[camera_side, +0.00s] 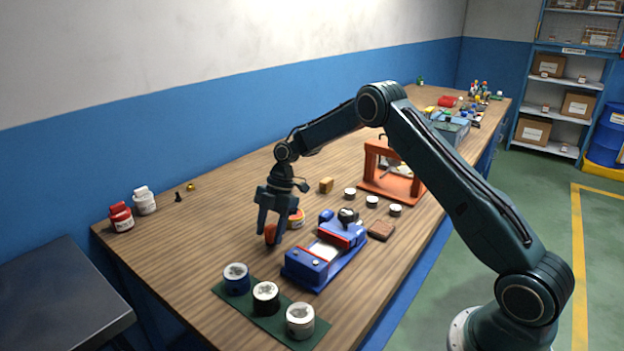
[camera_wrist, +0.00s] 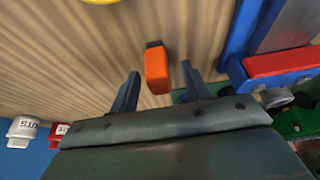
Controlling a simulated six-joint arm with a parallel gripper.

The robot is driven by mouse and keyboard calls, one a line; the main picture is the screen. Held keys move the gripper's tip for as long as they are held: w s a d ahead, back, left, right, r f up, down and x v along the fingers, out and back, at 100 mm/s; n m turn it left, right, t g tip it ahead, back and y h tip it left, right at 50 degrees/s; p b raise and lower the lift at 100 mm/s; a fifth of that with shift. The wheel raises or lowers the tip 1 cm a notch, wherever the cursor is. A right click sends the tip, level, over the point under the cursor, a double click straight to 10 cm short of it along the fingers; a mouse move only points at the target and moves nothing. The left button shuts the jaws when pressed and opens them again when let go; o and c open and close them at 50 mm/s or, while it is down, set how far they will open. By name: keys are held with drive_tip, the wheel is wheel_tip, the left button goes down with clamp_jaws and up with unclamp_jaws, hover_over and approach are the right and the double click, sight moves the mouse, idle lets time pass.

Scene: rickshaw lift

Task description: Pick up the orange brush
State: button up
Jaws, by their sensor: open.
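The orange brush (camera_wrist: 156,70) lies on the wooden table, an orange block with a dark end. My gripper (camera_side: 268,226) points down over the table, open and empty. In the wrist view its two dark fingers (camera_wrist: 160,84) are apart, with no visible contact on the brush.
A blue and red device (camera_side: 325,255) stands close to the right of my gripper. Three paint pots stand on a green mat (camera_side: 270,325) in front. Red and white bottles (camera_side: 144,201) stand far left. The table's left middle is clear.

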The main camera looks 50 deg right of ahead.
sight(269, 227)
drive_tip(key=shift+a+f, duration=0.25)
drive_tip(key=shift+f, duration=0.45)
clamp_jaws()
drive_tip(key=shift+r, duration=0.1)
drive_tip(key=shift+r, duration=4.95)
